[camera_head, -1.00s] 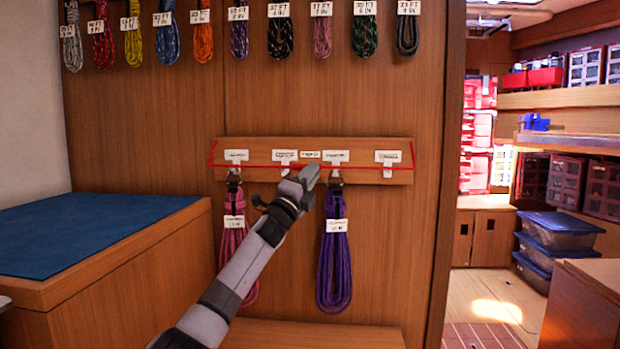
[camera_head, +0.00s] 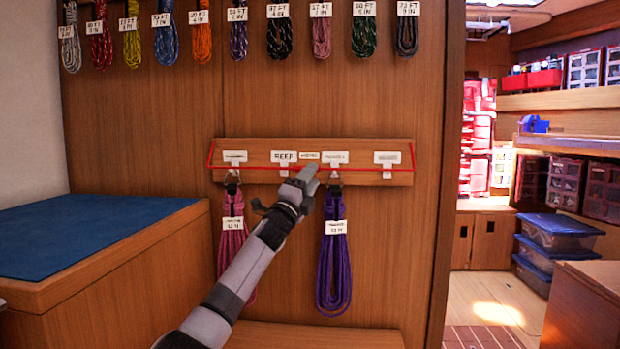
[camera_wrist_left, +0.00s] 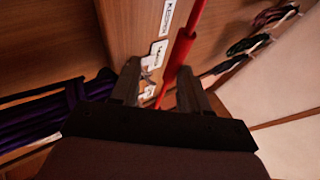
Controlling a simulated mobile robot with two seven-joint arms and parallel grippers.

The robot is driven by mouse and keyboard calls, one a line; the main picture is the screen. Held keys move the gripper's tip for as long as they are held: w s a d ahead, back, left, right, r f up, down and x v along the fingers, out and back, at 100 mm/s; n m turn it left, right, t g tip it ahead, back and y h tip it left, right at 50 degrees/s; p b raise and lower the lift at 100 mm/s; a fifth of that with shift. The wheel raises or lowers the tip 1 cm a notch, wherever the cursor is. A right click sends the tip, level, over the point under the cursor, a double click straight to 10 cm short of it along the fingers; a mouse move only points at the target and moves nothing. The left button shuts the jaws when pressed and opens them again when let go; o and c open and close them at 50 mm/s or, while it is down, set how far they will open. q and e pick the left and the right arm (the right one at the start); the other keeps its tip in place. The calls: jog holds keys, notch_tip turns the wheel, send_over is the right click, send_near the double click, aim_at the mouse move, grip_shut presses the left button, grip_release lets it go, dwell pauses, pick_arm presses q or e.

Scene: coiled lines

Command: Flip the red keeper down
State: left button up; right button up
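The red keeper (camera_head: 250,168) is a thin red bar across the front of the wooden hook board (camera_head: 385,178), its ends bent up to the board's sides. In the left wrist view the keeper (camera_wrist_left: 180,52) shows a thicker red sleeve and runs down between the fingers. My left gripper (camera_head: 310,170) is at the middle of the board, at the bar. In the left wrist view its fingers (camera_wrist_left: 160,88) stand apart; I cannot tell if either touches the keeper. The gripper hides a short part of the bar. My right gripper is not in view.
A pink coil (camera_head: 232,240) and a purple coil (camera_head: 334,265) hang from hooks below the board, either side of my left gripper. Several labelled coils hang above. A blue-topped bench (camera_head: 90,235) stands at the left. The wall between board and upper coils is clear.

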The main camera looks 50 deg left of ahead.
pick_arm(q)
jog(key=shift+s+f, duration=0.1)
jog(key=shift+f, duration=0.05)
jog(key=v, duration=0.7)
dwell(0.5)
dwell(0.5)
